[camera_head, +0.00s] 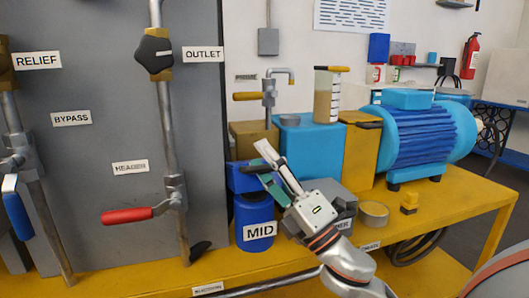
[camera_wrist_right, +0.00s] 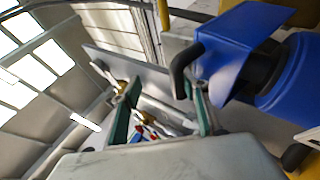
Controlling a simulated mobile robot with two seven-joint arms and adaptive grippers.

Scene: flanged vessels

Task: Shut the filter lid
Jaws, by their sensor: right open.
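My left gripper is out of view.
The grey panel (camera_head: 110,120) carries valves and a red lever (camera_head: 128,215) left of the filter. A light-blue block (camera_head: 312,150), a blue motor (camera_head: 415,135) and a tape roll (camera_head: 373,214) are to the right on the yellow bench (camera_head: 455,200).

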